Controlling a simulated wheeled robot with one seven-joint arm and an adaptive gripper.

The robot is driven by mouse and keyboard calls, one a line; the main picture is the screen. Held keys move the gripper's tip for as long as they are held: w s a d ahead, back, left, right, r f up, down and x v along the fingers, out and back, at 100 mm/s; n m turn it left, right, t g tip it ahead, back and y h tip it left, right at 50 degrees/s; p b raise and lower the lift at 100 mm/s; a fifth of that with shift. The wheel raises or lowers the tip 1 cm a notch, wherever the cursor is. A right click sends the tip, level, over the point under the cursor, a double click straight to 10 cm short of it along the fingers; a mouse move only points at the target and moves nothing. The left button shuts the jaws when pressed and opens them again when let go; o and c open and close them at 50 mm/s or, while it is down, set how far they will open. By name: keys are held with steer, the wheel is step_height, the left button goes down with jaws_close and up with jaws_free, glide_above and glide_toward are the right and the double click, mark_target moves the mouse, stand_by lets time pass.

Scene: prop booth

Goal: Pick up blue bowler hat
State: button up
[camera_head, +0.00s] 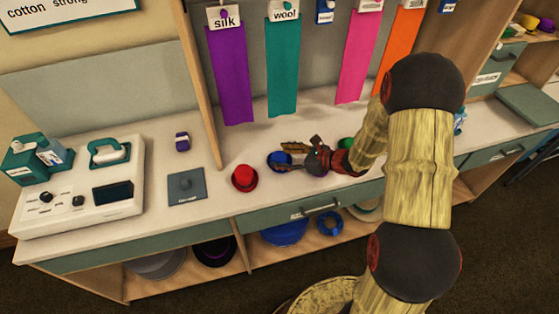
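A small blue hat with a rounded crown (275,160) sits on the pale counter, just right of a red hat (244,178). My gripper (284,157) reaches in from the right at the blue hat. Its two fingers are spread, one on the far side and one on the near side of the hat. The gripper is open. The fingers cover part of the hat, and I cannot tell whether they touch it.
A green item (346,143) is partly hidden behind my arm. A grey square plate (187,189), a purple spool-like item (182,141) and a white machine (83,200) stand left. Cloth strips hang behind. A lower shelf holds a larger blue item (285,233). The front counter left of the red hat is partly clear.

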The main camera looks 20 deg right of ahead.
steer(key=c, duration=0.8)
steer(key=shift+o, duration=0.2)
